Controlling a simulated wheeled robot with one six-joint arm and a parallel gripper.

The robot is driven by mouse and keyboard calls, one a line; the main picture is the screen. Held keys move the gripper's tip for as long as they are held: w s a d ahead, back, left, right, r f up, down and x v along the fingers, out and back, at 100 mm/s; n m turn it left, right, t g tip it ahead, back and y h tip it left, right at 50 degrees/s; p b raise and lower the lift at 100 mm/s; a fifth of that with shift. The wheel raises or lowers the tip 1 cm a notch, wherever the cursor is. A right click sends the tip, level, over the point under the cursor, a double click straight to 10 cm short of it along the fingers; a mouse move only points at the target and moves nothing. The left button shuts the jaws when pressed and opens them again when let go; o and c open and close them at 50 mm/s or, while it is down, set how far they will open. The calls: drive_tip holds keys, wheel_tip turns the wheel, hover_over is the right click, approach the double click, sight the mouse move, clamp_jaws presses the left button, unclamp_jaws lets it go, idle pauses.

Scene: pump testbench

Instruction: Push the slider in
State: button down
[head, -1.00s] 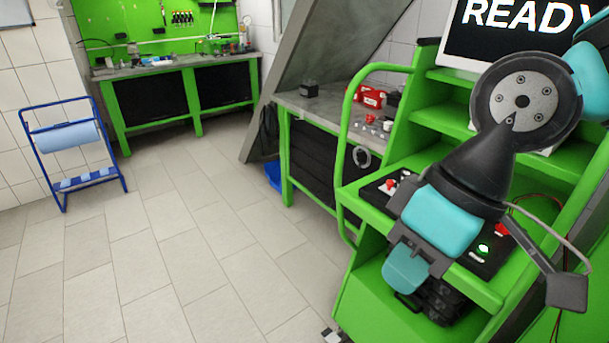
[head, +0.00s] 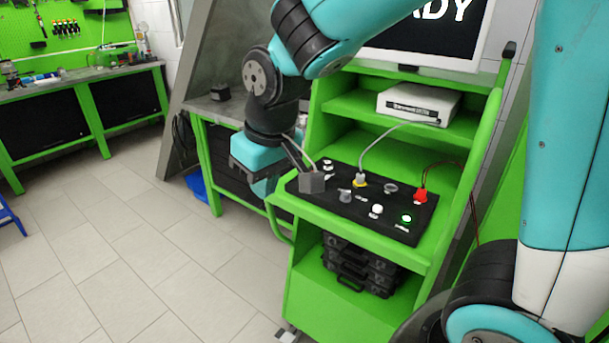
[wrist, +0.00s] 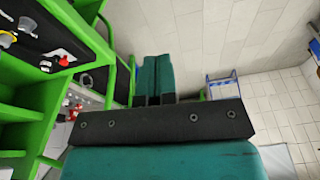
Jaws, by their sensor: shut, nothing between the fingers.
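The black control panel (head: 330,186) lies on the green testbench cart. I cannot make out for certain which part is the slider. My gripper (head: 265,186) is shut and empty, just off the panel's left end, its teal fingers pointing down. My wrist camera housing hides part of the panel's left end. In the wrist view the closed fingers (wrist: 158,76) point at the floor, and part of the panel (wrist: 45,35) shows upper left.
A green rail (head: 280,222) stands at the cart's left side, close to my gripper. A white device (head: 420,103) sits on the shelf above, and black cases (head: 360,270) lie below. A white cable and a red cable run up from the panel.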

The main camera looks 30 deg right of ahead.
drive_tip(key=w+d+f+m+h, duration=0.2)
drive_tip(key=w+d+f+h, duration=0.1)
drive_tip(key=w+d, duration=0.3)
drive_tip(key=w+d+f+m+t+h+b, duration=0.1)
drive_tip(key=w+d+f+m+h, duration=0.2)
drive_tip(key=w+d, duration=0.3)
drive_tip(key=w+h, duration=0.1)
drive_tip(key=w, duration=0.4)
drive_tip(key=shift+w+d+f+m, duration=0.2)
drive_tip(key=shift+f+m, duration=0.1)
drive_tip(key=shift+f, duration=0.1)
drive_tip(key=p+x, duration=0.3)
drive_tip(key=x, duration=0.6)
drive_tip(key=shift+w+d+f, duration=0.15)
drive_tip(key=shift+d+f, duration=0.1)
drive_tip(key=shift+d+f+p, duration=0.1)
drive_tip(key=shift+d+p, duration=0.55)
drive_tip(key=shift+d, duration=0.6)
drive_tip(key=shift+s+d+f, duration=0.2)
drive_tip(key=shift+d+f, duration=0.1)
drive_tip(key=shift+d, duration=0.4)
